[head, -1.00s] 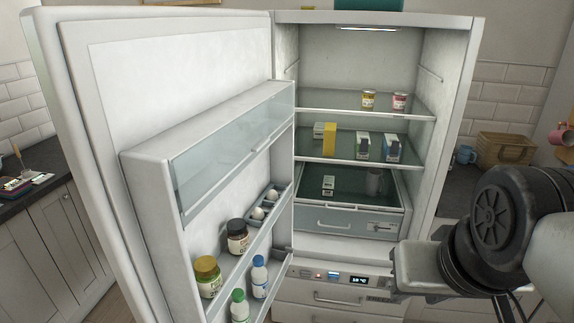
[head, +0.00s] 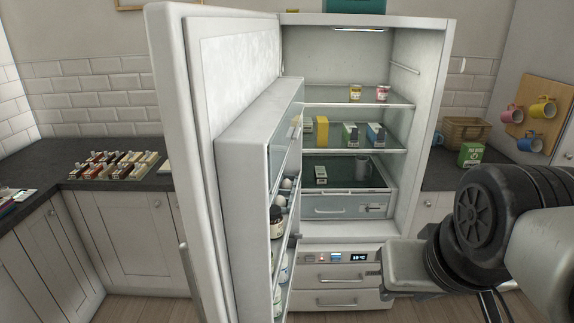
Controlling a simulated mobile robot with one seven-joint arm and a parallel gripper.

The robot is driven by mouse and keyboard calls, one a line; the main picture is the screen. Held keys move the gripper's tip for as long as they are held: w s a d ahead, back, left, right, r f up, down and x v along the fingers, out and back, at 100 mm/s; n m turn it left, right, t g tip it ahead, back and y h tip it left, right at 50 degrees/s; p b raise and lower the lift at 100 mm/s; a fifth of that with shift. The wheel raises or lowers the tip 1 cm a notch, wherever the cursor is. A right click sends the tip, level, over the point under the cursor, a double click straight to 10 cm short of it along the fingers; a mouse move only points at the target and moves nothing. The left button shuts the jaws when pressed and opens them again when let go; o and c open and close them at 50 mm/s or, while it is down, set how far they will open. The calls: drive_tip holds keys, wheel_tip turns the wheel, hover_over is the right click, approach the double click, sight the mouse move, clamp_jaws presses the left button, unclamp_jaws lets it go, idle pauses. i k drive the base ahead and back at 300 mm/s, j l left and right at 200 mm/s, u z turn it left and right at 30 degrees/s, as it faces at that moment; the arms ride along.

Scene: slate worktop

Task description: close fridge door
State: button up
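The white fridge door (head: 235,75) stands wide open, hinged on the left side of the fridge (head: 425,120). I see its inner face at a steep angle, with the door shelves (head: 277,215) holding jars, bottles and eggs. A metal door handle (head: 190,280) shows at its near left edge. My gripper (head: 405,265) is at the lower right, in front of the drawers and to the right of the door, apart from it in the picture. Its fingers cannot be made out, so its opening is unclear.
Fridge shelves hold small cartons and cups (head: 355,93); lower drawers (head: 340,278) are shut. Left, a dark worktop (head: 150,183) bears a group of small items (head: 115,163). Right, a basket (head: 465,132) and green carton (head: 470,155) stand on the counter. Floor shows at lower left.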

sight(221, 96)
drive_tip(key=j, duration=0.4)
drive_tip(key=k+j+z, duration=0.15)
drive_tip(key=j, duration=0.55)
drive_tip(key=j+z, duration=0.1)
drive_tip(key=j, duration=0.45)
drive_tip(key=k+j+z, duration=0.1)
drive_tip(key=j, duration=0.5)
drive_tip(key=i+j+z, duration=0.1)
drive_tip(key=j, duration=0.25)
